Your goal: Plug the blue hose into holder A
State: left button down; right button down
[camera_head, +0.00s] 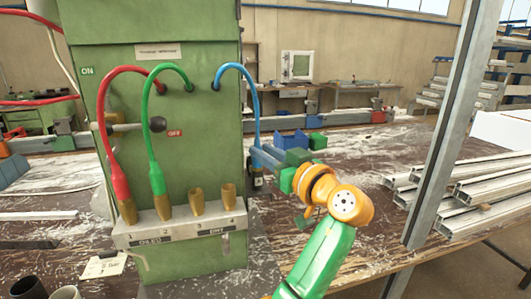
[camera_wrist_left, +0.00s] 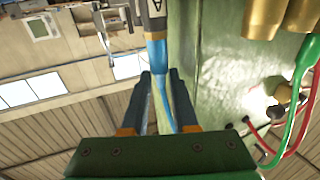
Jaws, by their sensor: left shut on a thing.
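The blue hose (camera_head: 238,68) arches out of the green cabinet and hangs down at its right side. My left gripper (camera_head: 259,159) is shut on the hose near its lower end, right of the cabinet. In the left wrist view the hose (camera_wrist_left: 158,58) runs between my gripper's fingers (camera_wrist_left: 160,76), and its end piece bears a letter A. Of the brass holders on the ledge, the two right ones (camera_head: 197,202) (camera_head: 229,197) hold no hose. The hose end is apart from them, to the right. I cannot read which holder is A. My right gripper is not in view.
The red hose (camera_head: 109,130) and green hose (camera_head: 151,125) sit in the two left holders. Blue and green bins (camera_head: 291,140) lie behind my gripper.

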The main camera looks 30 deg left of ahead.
pick_arm(q)
jog(key=c, duration=0.6)
grip_release()
jog(key=shift+d, duration=0.1)
jog(key=b+v, duration=0.1)
jog(key=v, duration=0.8)
jog(key=shift+b, duration=0.35)
